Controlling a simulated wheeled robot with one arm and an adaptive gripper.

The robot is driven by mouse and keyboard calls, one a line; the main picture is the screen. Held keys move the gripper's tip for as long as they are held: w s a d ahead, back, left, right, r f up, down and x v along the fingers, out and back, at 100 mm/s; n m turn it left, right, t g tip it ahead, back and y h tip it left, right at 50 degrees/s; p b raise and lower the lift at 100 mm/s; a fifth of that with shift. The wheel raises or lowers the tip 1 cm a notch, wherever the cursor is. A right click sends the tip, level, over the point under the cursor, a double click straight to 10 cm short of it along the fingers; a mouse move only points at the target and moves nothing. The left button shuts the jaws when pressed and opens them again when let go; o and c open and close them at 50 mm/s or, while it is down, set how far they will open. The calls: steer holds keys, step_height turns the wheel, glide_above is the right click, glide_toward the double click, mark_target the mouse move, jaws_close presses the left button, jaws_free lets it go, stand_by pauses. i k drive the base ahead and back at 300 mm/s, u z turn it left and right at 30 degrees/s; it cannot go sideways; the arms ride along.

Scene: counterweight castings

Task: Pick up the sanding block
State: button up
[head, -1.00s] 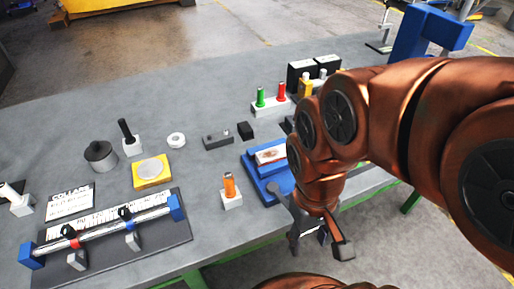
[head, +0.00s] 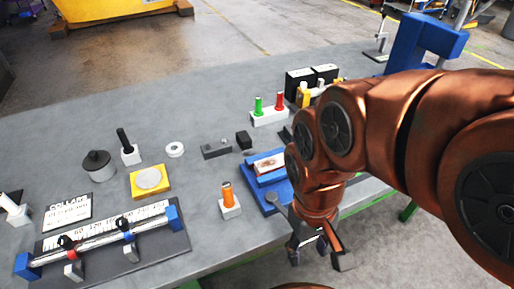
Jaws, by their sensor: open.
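A small dark block (head: 243,140) stands on the grey bench, behind the blue fixture; it may be the sanding block, but I cannot tell for sure. The blue fixture (head: 268,198) holds a pale piece with a reddish-brown patch (head: 269,163). My gripper (head: 318,256) points down with its fingers apart and nothing between them. It is at the bench's front edge, to the right of and nearer than the blue fixture, apart from the dark block. My arm hides part of the bench behind the fixture.
A grey block with holes (head: 215,149) lies left of the dark block. An orange peg in a white base (head: 229,202) stands left of the fixture. Green and red pegs (head: 269,113) stand behind. A rod gauge (head: 110,240) lies front left. Bare bench (head: 185,112) shows at the back.

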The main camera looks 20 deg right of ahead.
mark_target(243, 139)
steer(key=z, duration=2.15)
steer(key=k, duration=1.3)
steer(key=u, duration=2.45)
steer(key=i, duration=0.5)
steer(key=z, duration=0.05)
